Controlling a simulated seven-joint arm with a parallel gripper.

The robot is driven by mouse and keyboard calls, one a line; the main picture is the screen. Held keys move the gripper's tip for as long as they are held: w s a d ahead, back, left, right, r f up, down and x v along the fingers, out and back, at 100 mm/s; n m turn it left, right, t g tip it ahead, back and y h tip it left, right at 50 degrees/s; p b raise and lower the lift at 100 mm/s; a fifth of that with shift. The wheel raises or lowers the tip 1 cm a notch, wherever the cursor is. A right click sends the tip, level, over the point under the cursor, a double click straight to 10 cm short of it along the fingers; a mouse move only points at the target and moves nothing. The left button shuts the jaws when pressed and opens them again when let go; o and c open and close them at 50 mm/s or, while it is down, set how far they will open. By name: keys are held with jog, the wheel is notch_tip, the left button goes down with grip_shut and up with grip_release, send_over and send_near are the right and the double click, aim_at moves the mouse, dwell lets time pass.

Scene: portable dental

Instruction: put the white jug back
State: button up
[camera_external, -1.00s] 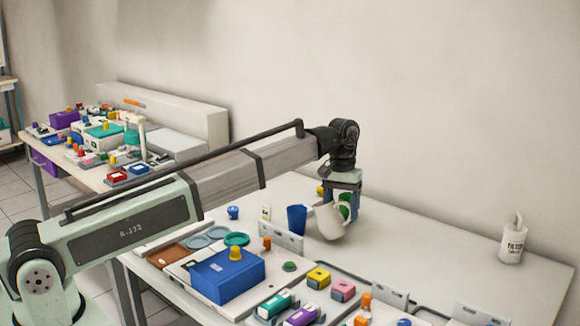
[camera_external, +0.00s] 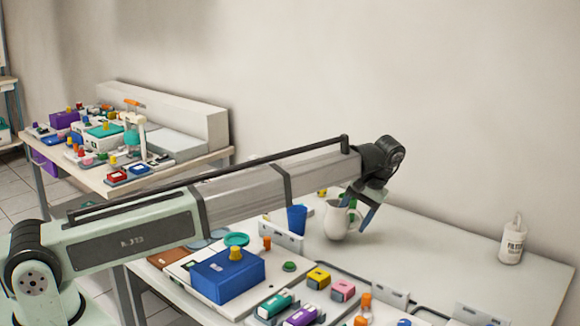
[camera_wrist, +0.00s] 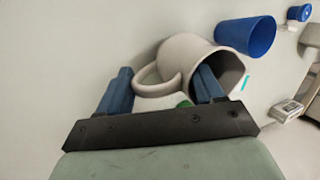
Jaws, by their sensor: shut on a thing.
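The white jug (camera_external: 337,221) stands almost upright at the back of the table, right of the blue cup, with its handle to the right; whether its base touches the table I cannot tell. My gripper (camera_external: 362,208) reaches down at its handle side. In the wrist view, the jug (camera_wrist: 183,55) shows its handle between the two blue fingers of my gripper (camera_wrist: 161,88). The right finger overlaps the jug's mouth and the left finger is beyond the handle. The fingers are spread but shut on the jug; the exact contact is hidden.
The blue cup (camera_external: 297,219) stands close left of the jug; it also shows in the wrist view (camera_wrist: 247,37). A white bottle (camera_external: 513,242) stands far right. The table between jug and bottle is clear.

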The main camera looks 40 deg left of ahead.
jog(key=w+a+r+m, duration=0.1)
jog(key=w+a+r, duration=0.2)
jog(key=a, duration=0.8)
jog(key=w+a+r+m, duration=0.1)
jog(key=w+a+r, duration=0.15)
jog(key=a, duration=0.85)
jog(key=w+a+r+m, duration=0.1)
jog(key=w+a+r, duration=0.15)
jog(key=a, duration=0.85)
jog(key=shift+t, duration=0.5)
jog(key=shift+w+f, duration=0.15)
jog(key=shift+f, duration=1.45)
jog(key=shift+w+f, duration=0.15)
jog(key=shift+f, duration=1.4)
jog(key=shift+w+f, duration=0.15)
jog(key=shift+f, duration=1.45)
jog(key=shift+f, duration=0.15)
jog(key=o, duration=1.5)
jog(key=shift+v, duration=3.9)
